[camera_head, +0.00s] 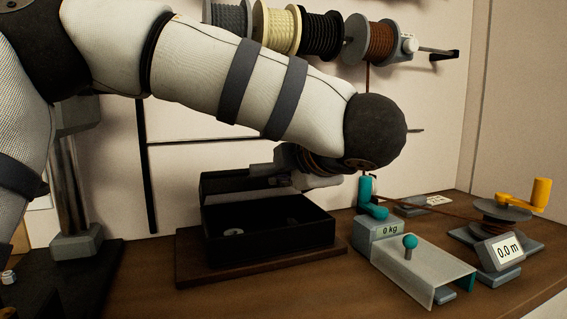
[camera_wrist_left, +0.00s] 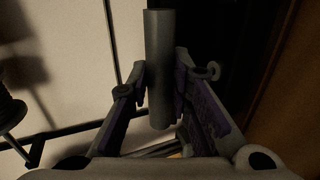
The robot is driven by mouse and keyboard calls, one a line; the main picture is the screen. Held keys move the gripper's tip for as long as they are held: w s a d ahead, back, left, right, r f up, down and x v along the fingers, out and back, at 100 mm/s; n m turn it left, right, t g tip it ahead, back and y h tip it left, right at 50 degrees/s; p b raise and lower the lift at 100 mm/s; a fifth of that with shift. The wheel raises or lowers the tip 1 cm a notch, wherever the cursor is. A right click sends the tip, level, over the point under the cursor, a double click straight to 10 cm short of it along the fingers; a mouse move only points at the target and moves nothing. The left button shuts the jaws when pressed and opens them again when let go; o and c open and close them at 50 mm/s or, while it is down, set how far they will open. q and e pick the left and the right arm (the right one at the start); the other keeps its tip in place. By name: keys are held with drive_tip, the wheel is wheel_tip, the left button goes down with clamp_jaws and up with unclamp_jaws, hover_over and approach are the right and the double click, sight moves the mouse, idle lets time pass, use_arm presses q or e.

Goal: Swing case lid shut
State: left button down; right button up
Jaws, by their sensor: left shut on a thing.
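The black case (camera_head: 270,262) stands open on a dark wooden board, with a small pale round thing inside it. Its lid (camera_head: 222,184) is raised at the back left side of the case. My left gripper (camera_head: 268,171) reaches in from above right, at the lid's upper edge, partly hidden by my own wrist. In the left wrist view my left gripper (camera_wrist_left: 162,88) has its purple-padded fingers on both sides of a grey round bar (camera_wrist_left: 159,60), shut on it. The bar's joint with the lid is not clear. My right gripper is not in view.
A winder (camera_head: 500,247) with a yellow crank and a 0.0 m display stands further right. Cord spools (camera_head: 320,35) hang on the wall above. Bare table lies in front.

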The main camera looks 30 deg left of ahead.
use_arm(q)
drive_tip(key=shift+s+d+f, duration=0.2)
drive_tip(key=shift+d+f, duration=0.05)
drive_tip(key=shift+f, duration=0.3)
drive_tip(key=shift+s+d+f, duration=0.2)
drive_tip(key=shift+d+f, duration=0.05)
drive_tip(key=shift+f, duration=0.3)
drive_tip(key=c, duration=1.4)
unclamp_jaws()
drive_tip(key=shift+o, duration=0.2)
drive_tip(key=v, duration=1.2)
